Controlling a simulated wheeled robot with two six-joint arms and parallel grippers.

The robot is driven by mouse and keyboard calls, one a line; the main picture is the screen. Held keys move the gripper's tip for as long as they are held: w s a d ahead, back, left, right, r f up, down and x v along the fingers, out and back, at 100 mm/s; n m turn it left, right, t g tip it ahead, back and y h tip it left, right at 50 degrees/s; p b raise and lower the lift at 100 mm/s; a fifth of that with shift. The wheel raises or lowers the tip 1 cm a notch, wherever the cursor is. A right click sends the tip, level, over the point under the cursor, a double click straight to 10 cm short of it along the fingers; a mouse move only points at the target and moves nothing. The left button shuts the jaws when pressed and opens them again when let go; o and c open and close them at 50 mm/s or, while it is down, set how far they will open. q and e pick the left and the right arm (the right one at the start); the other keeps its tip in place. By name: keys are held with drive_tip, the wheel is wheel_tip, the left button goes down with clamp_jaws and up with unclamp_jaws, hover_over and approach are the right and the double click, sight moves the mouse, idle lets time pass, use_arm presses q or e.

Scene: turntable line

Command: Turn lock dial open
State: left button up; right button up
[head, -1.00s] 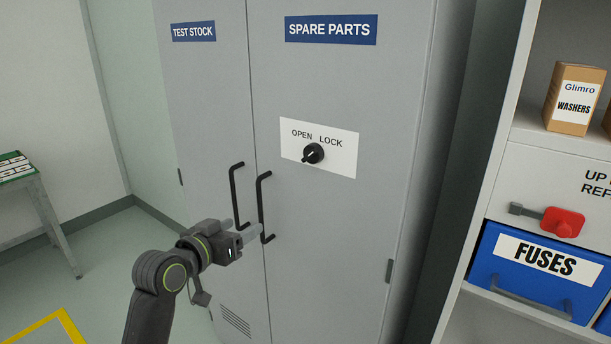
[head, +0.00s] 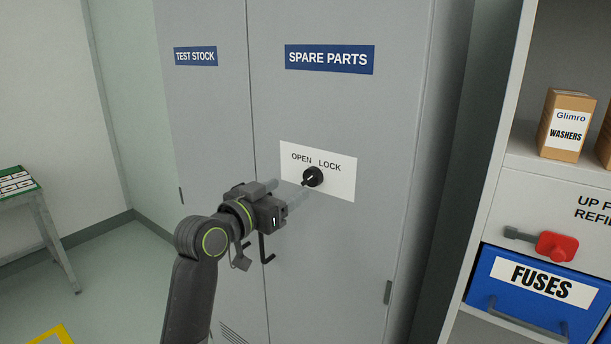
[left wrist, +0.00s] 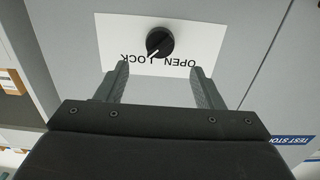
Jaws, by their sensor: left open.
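The lock dial (head: 313,177) is a round black knob on a white plate (head: 341,184) marked OPEN and LOCK, on the grey SPARE PARTS door. In the left wrist view the dial (left wrist: 160,42) appears with the lettering upside down, its pale mark on the side towards the word LOCK. My left gripper (head: 289,190) is open, with its fingers pointing at the dial. In the left wrist view the dial is beyond the two fingertips, roughly centred between them, with nothing gripped. My right gripper is not in view.
Black door handles (head: 266,250) are partly hidden behind my left arm. A small table (head: 40,201) stands far left.

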sight(307, 178)
use_arm(q)
drive_tip(key=p+x, duration=0.1)
drive_tip(key=x, duration=0.5)
drive_tip(key=shift+d, duration=0.1)
drive_tip(key=shift+p+x, duration=0.3)
drive_tip(key=shift+x, duration=0.55)
drive_tip(key=c, duration=0.9)
